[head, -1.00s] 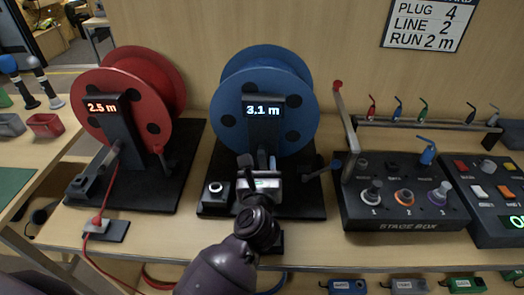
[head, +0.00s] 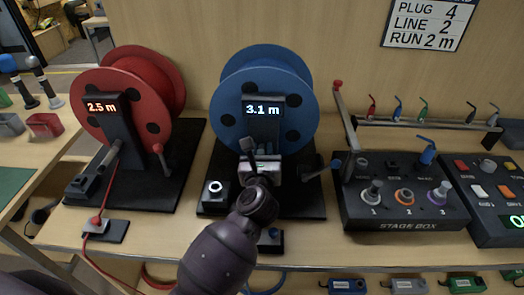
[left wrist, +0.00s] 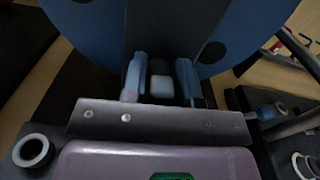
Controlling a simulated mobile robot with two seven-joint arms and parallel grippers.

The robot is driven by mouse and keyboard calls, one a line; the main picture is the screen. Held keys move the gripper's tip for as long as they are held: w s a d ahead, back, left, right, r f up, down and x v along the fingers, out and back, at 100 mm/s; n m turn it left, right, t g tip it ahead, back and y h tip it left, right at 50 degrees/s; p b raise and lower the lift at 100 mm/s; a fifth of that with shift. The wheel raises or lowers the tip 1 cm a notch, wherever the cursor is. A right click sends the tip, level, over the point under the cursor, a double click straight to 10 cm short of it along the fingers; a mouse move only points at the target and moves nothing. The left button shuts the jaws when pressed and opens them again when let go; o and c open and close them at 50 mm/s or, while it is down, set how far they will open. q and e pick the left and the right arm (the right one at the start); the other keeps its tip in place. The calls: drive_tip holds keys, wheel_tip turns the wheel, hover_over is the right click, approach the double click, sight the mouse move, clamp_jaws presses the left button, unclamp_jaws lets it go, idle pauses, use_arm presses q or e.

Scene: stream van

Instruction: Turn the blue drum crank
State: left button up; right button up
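The blue drum (head: 232,100) stands upright behind a dark post whose display reads 3.1 m. Its crank, a dark arm with a blue-ended handle (head: 335,163), sticks out at the drum's lower right. A blue-ended handle (left wrist: 268,111) also shows at the right of the left wrist view. My left gripper (head: 261,160) is in front of the post, left of the crank and apart from it. In the left wrist view its two fingers (left wrist: 160,80) are spread, with a small pale block (left wrist: 161,87) visible between them; contact is not apparent. My right gripper is out of view.
The red drum (head: 138,90) stands at left, its display reading 2.5 m. A dark base (head: 300,207) carries the blue drum. The stage box (head: 405,212) and a tall red-tipped lever (head: 345,120) stand close to the crank's right.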

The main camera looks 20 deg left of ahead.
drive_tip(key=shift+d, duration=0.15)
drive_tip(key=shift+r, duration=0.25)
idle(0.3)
use_arm(q)
drive_tip(key=shift+d+r+m+p, duration=0.1)
drive_tip(key=shift+r+m+p, duration=0.1)
drive_tip(key=shift+m+p, duration=0.6)
drive_tip(key=shift+p, duration=0.35)
drive_tip(key=shift+d+f+m, duration=0.1)
drive_tip(key=shift+f+m, duration=0.1)
drive_tip(key=shift+m, duration=0.2)
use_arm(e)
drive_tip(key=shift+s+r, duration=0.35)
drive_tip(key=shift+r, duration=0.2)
use_arm(q)
drive_tip(key=shift+m+p, duration=0.4)
drive_tip(key=shift+p, duration=0.2)
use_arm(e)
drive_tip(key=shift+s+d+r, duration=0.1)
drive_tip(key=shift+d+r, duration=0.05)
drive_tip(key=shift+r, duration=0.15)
use_arm(q)
drive_tip(key=shift+w, duration=0.1)
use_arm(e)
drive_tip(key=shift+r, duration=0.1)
